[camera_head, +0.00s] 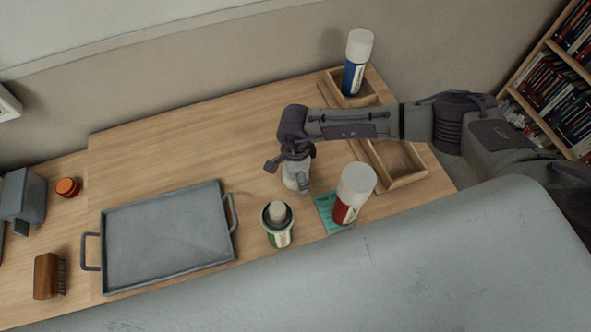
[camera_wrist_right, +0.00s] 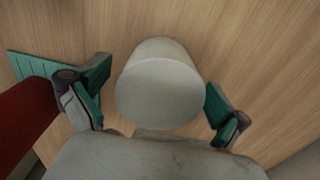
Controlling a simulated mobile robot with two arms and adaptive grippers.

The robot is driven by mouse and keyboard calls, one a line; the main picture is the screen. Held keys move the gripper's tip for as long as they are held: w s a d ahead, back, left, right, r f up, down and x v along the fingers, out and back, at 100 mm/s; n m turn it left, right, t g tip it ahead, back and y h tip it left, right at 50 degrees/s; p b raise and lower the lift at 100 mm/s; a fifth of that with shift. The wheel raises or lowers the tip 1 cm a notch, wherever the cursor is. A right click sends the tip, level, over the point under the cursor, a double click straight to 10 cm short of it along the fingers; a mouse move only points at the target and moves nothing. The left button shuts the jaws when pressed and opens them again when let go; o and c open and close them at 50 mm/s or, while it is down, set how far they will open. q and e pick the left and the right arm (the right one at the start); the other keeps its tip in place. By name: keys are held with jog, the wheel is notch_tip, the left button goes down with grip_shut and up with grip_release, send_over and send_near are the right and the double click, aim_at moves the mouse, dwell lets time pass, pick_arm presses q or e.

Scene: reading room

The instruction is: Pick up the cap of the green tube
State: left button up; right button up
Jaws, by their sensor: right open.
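The green tube (camera_head: 279,236) stands upright and uncapped on the table, a pale inner piece showing in its top. A white cap (camera_wrist_right: 158,85) is between the two fingers of my right gripper (camera_wrist_right: 155,100) in the wrist view. The fingers are open, with a gap left of the cap and little or none on the right. In the head view my right gripper (camera_head: 292,175) points down just behind the green tube; the cap is hard to tell apart from the pale gripper there. My left gripper is not in view.
A red tube with white cap (camera_head: 353,197) stands on a teal card (camera_head: 329,208) right of the gripper. A blue tube (camera_head: 356,66) stands in the wooden tray (camera_head: 405,181) behind. A grey tray (camera_head: 168,238) lies left. A brush (camera_head: 48,276) and orange jar (camera_head: 68,187) are farther left.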

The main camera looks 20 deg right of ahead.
jog(key=shift+c, duration=0.3)
jog(key=c, duration=0.9)
jog(key=shift+r, duration=0.1)
